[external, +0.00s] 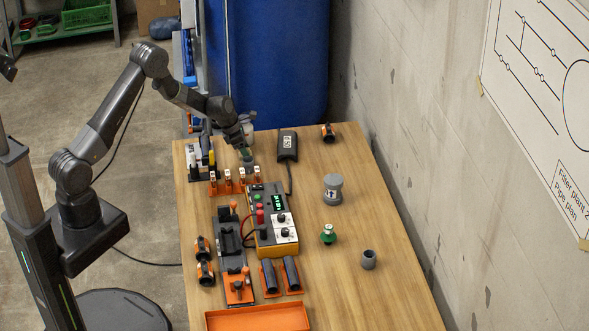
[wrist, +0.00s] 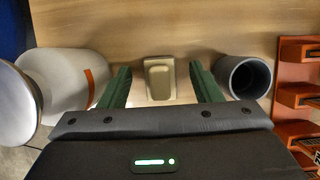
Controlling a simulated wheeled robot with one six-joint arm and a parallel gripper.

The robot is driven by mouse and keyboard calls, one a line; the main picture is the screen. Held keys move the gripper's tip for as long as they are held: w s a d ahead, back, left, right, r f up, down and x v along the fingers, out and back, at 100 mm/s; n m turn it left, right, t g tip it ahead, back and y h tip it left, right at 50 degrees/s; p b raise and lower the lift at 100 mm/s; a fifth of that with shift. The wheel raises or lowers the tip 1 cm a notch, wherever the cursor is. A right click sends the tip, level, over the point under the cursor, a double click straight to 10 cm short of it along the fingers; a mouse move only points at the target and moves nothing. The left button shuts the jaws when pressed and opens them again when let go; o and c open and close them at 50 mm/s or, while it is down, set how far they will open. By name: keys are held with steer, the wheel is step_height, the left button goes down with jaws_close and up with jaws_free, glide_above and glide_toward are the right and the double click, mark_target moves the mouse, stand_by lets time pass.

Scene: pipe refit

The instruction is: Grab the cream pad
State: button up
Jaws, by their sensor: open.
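The cream pad (wrist: 158,78) is a small pale block with a raised, rounded top face. It lies on the wooden table in the wrist view, between the two green fingers of my gripper (wrist: 160,70). The fingers are apart and a gap shows on each side of the pad. In the external view my gripper (external: 245,152) points down over the far left part of the table. I cannot make out the pad there; the gripper and nearby things seem to hide it.
A white rounded vessel (wrist: 65,80) with an orange stripe stands close left of the fingers. A grey cup (wrist: 244,77) stands close right. An orange rack (wrist: 297,95) is farther right.

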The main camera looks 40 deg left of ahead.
steer(key=shift+c, duration=0.2)
steer(key=c, duration=1)
steer(key=shift+r, duration=0.1)
